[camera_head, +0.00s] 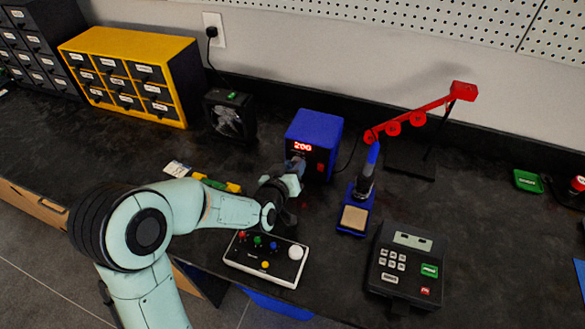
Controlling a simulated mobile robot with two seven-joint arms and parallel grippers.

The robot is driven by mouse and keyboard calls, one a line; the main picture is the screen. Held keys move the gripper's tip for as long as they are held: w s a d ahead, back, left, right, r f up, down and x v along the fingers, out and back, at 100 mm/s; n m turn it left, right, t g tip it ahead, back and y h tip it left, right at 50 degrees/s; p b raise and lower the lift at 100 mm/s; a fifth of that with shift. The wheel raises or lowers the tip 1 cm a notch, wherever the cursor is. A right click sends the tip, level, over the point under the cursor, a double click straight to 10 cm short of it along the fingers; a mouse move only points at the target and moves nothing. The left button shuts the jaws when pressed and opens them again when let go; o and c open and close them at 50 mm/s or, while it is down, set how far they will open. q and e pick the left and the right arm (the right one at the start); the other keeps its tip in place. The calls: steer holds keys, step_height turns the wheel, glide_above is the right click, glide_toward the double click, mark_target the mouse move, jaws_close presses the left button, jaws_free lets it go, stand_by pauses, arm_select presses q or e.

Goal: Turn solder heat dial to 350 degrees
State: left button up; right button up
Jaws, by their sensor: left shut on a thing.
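The blue solder station (319,130) stands at the back middle of the bench. Its red display (302,147) appears to read 200. My left gripper (297,168) is at the station's front face, just below the display, and is shut on the heat dial. The dial itself is mostly hidden behind the gripper. The soldering iron (368,172) stands in its blue holder with a tan sponge (354,218), to the right of the station. My right gripper is not in view.
A white button box (265,258) lies below my left wrist. A dark keypad device (405,265) is at the front right. A small fan (230,115) and a yellow drawer cabinet (125,75) stand at left. A red-armed stand (420,112) is behind the iron. Bench right of the iron is partly clear.

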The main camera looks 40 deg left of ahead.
arm_select(q)
steer(key=shift+d+m+y, duration=0.1)
steer(key=shift+m+y, duration=0.3)
steer(key=shift+m, duration=0.4)
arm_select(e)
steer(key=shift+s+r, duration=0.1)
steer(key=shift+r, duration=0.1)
arm_select(q)
steer(key=shift+p, duration=0.3)
steer(key=o, duration=1.1)
steer(key=shift+c, duration=0.2)
step_height(320, 180, up, 20)
steer(key=p, duration=0.7)
steer(key=shift+p, duration=0.3)
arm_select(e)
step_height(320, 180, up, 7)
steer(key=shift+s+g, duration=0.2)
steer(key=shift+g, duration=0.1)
